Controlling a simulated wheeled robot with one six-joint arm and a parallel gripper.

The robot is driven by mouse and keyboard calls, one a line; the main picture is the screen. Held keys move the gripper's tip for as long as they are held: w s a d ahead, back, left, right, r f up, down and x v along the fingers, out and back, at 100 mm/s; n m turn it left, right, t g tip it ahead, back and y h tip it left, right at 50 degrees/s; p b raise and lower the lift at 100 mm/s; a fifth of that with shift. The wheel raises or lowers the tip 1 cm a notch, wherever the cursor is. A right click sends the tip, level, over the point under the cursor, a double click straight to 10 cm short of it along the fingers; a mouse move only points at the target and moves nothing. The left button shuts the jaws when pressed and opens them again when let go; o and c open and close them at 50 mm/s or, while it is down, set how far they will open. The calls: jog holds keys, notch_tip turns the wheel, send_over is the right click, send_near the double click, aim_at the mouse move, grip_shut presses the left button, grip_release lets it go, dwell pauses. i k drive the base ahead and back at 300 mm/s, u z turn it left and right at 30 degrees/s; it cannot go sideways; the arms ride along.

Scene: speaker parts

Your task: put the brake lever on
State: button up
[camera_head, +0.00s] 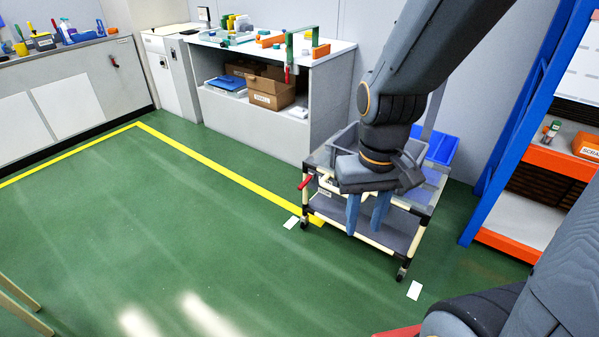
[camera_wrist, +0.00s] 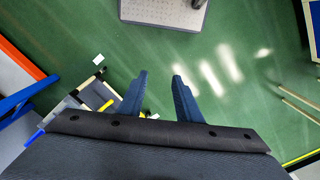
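A small cart (camera_head: 402,229) with cream posts, black corners and grey shelves stands right of centre in the head view. A red lever (camera_head: 305,183) sticks out at its left corner and looks tilted; I take it for the brake lever. My gripper (camera_head: 366,218) points down in front of the cart in that view, its two blue fingers apart with nothing between them. The fingers also show open in the wrist view (camera_wrist: 160,79), over green floor. The cart's cream frame (camera_wrist: 98,95) is left of them there, partly hidden by my gripper. The lever is not clear in the wrist view.
A blue and orange rack (camera_head: 510,135) stands at the right. White floor marks (camera_head: 415,290) lie near the cart.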

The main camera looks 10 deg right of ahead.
aim_at(304, 182)
jog(key=k, duration=0.6)
jog(key=u, duration=0.7)
jog(key=i, duration=1)
jog(key=z, duration=0.5)
jog(key=i, duration=0.5)
jog(key=z, duration=0.5)
